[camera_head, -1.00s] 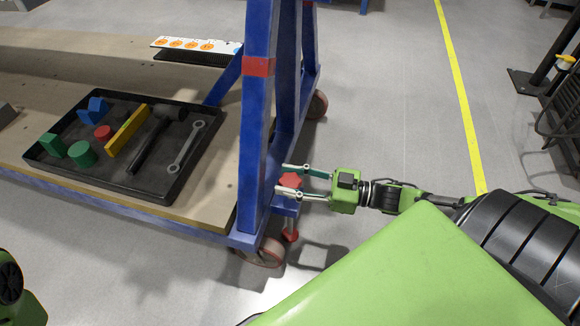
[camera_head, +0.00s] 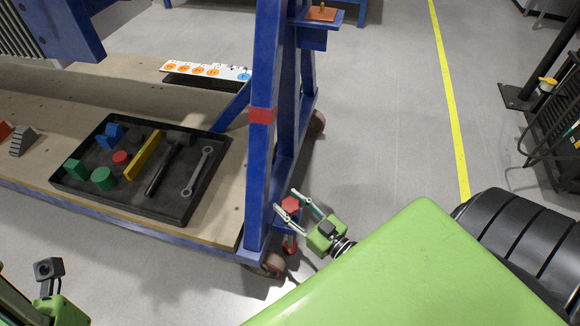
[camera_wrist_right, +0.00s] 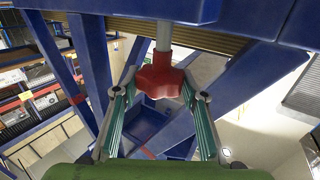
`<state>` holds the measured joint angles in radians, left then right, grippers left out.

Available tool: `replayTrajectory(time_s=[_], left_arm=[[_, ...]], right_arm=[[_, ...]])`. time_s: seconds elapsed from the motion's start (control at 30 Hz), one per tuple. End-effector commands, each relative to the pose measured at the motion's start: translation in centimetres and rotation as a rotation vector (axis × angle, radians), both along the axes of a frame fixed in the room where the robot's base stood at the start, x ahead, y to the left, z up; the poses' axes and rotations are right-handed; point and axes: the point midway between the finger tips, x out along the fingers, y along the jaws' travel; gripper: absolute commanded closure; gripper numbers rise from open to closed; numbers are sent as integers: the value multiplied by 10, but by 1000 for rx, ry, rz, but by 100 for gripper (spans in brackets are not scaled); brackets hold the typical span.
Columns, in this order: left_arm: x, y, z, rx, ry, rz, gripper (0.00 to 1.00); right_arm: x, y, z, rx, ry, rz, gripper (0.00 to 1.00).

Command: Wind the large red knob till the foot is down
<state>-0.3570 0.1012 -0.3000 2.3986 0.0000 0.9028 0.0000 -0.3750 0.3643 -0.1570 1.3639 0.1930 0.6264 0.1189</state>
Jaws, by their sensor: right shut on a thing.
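The large red knob (camera_head: 291,204) sits at the lower right corner of the blue frame. My right gripper (camera_head: 292,208) reaches in from the lower right, with a finger on each side of the knob, and is shut on it. In the right wrist view the lobed red knob (camera_wrist_right: 159,76) is on a grey rod, between the two fingertips (camera_wrist_right: 158,88). A smaller red piece (camera_head: 290,244) shows below the knob in the head view, close to the floor; I cannot tell whether it touches. Part of my left arm shows at the lower left, without fingers.
The blue frame post (camera_head: 262,150) stands just left of the knob, with a caster wheel (camera_head: 271,265) at its base. A black tray (camera_head: 120,200) of tools and blocks lies on the wooden deck (camera_head: 215,225). Open floor lies to the right, with a yellow line (camera_head: 447,100).

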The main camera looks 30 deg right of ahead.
Motion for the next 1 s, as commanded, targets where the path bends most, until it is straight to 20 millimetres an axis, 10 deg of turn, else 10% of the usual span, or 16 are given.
replayTrajectory(time_s=[0.93,1.0], left_arm=[[0,0,23,0,-4,0,60],[0,0,23,0,-4,0,60]], right_arm=[[-2,1,-2,0,2,-180,82],[-2,1,-1,0,2,-180,43]])
